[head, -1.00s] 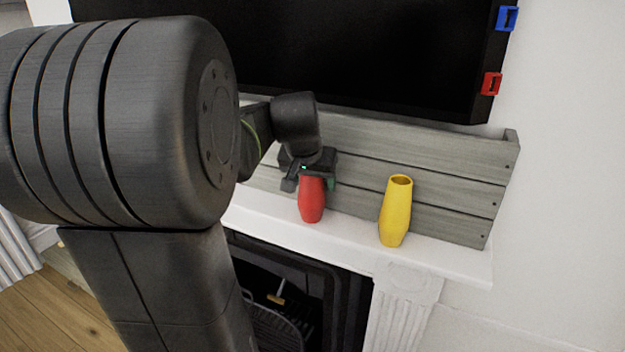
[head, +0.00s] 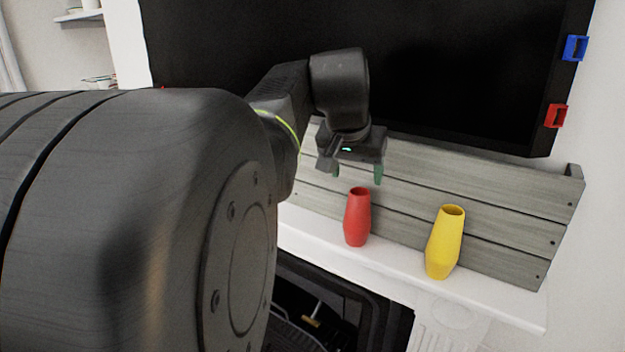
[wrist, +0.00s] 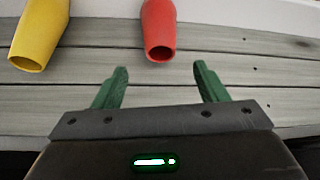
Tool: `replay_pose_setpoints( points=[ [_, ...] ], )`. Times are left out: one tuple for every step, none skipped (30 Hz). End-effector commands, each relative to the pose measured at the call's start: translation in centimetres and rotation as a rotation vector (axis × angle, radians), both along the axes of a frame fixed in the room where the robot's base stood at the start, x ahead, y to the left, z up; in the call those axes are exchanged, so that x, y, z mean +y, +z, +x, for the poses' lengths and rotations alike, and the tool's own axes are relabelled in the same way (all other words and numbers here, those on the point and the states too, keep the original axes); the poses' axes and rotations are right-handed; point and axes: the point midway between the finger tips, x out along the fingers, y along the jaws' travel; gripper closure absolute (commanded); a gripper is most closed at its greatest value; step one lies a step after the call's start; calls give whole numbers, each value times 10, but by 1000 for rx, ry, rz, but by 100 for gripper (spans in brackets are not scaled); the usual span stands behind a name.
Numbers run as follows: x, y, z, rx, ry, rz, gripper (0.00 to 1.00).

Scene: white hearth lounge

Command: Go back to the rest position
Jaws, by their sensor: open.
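My gripper (head: 358,172) is open and empty, held just above the red vase with its green fingers pointing down. The wrist view shows both fingers (wrist: 158,88) spread apart with nothing between them. The red vase (head: 357,218) stands upright on the white mantel, apart from the fingers; its mouth also shows in the wrist view (wrist: 158,30). My arm's large dark link fills the left of the head view and hides part of the mantel.
A yellow vase (head: 444,243) stands upright to the right on the white mantel (head: 500,308). Grey wooden slats (head: 510,205) stand behind the vases. A black screen (head: 450,70) hangs above, with blue (head: 575,48) and red (head: 556,116) pieces at its right edge. The fireplace opening is below.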

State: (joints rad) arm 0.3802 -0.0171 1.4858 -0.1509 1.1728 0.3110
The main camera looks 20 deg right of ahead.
Motion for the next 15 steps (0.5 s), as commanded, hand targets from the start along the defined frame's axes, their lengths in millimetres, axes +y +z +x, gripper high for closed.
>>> replay_pose_setpoints(
  points=[
    [1,2,-1,-1,0,-1,34],
    [1,2,-1,0,0,0,34],
    [1,3,-1,0,0,0,34],
    [1,3,-1,0,0,0,34],
    [1,3,-1,0,0,0,34],
    [1,3,-1,0,0,0,34],
    [1,3,-1,0,0,0,34],
    [1,3,-1,0,0,0,34],
    [1,3,-1,0,0,0,34],
    [1,2,-1,0,0,0,34],
    [1,2,-1,0,0,0,34],
    [1,1,-1,1,0,1,34],
    [0,0,0,1,0,1,34],
    [0,-2,1,2,0,1,34],
    [-1,-5,2,3,0,1,34]
  ],
)
